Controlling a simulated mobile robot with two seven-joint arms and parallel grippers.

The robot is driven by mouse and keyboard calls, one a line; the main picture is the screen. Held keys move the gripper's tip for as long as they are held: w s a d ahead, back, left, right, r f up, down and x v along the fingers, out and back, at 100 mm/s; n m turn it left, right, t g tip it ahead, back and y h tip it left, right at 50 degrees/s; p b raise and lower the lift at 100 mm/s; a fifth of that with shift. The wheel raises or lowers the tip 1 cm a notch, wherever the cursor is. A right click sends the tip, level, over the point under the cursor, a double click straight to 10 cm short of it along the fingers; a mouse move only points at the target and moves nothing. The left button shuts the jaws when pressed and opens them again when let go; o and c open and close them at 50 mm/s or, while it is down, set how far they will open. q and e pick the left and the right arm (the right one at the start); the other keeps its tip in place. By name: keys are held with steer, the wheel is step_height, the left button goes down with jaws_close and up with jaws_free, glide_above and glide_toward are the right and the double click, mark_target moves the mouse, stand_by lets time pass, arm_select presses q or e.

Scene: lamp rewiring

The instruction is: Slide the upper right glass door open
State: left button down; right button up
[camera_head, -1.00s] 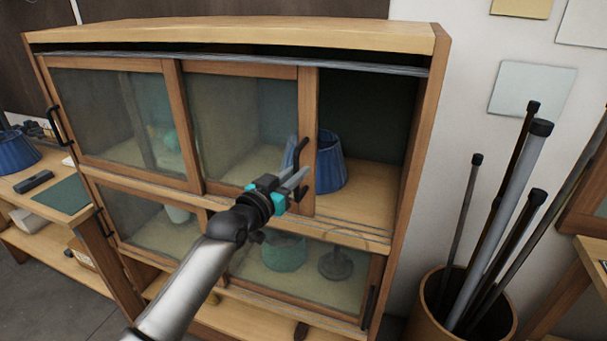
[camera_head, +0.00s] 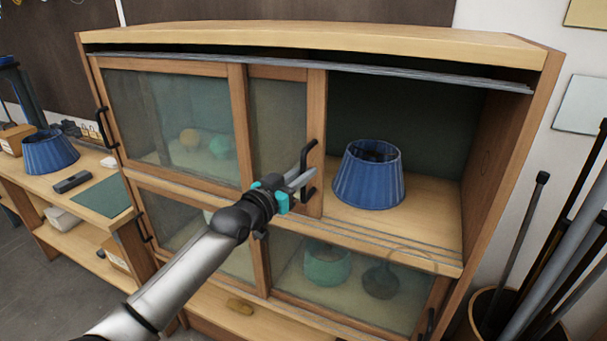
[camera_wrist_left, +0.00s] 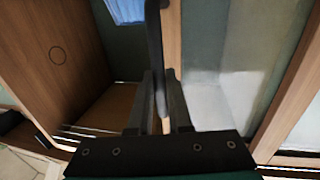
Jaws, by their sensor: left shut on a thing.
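The upper right glass door (camera_head: 278,130) has a wooden frame and a black bar handle (camera_head: 309,158) on its right edge. It stands slid to the left, partly overlapping the upper left glass door (camera_head: 180,125), and the right part of the upper compartment is uncovered. My left gripper (camera_head: 300,180) is shut on the handle. In the left wrist view the dark handle (camera_wrist_left: 156,50) runs between the two fingers (camera_wrist_left: 160,105). My right gripper is not in view.
A blue lampshade (camera_head: 368,178) stands in the uncovered part of the upper compartment. Lower glass doors (camera_head: 345,272) show a green pot behind them. A bin with several rods (camera_head: 520,270) stands to the right. A side bench (camera_head: 95,195) is at the left.

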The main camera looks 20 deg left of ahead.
arm_select(q)
steer(key=c, duration=0.8)
jaws_free()
steer(key=shift+c, duration=0.2)
steer(key=b+v, duration=0.1)
steer(key=v, duration=1.4)
steer(key=shift+s+a+r, duration=0.1)
steer(key=shift+s+a, duration=0.05)
